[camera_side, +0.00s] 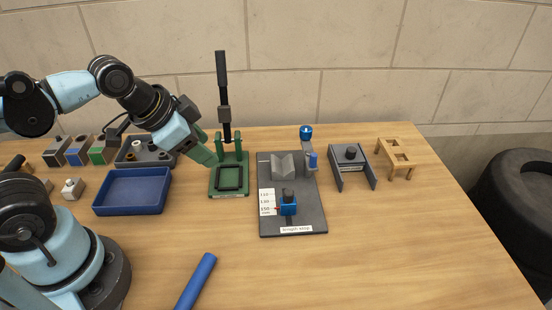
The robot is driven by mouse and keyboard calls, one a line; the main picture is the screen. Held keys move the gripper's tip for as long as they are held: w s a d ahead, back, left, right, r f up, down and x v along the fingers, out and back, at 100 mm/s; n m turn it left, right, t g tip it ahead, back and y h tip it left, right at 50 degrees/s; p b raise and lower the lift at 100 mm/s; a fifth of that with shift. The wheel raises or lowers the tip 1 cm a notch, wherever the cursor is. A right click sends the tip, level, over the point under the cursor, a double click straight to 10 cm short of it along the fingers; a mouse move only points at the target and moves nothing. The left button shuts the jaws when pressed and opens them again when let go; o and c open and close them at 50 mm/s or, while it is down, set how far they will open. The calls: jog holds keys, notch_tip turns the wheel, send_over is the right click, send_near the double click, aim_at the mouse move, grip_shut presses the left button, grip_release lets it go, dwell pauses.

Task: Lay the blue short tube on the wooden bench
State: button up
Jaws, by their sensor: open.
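A blue tube (196,282) lies on the wooden bench (370,260) near the front, cut off by the lower picture edge. Its full length cannot be seen, so I cannot tell whether it is the short one. My gripper (210,151) is open, high at the left, in front of or above the green press (230,178). It is well apart from the tube, and nothing shows between its fingers.
A blue tray (132,207) stands at left. The dark length-stop fixture (308,222) with blue parts is in the middle. A grey bracket (352,168) and a wooden stand (398,172) are at right. The front right of the bench is clear.

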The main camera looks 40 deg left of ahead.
jog(key=n, duration=0.1)
jog(key=w+a+n, duration=0.1)
jog(key=n, duration=0.1)
jog(key=a+n+t, duration=0.1)
jog(key=n, duration=0.1)
jog(key=shift+w+a+r+y, duration=0.25)
jog(key=shift+y, duration=0.05)
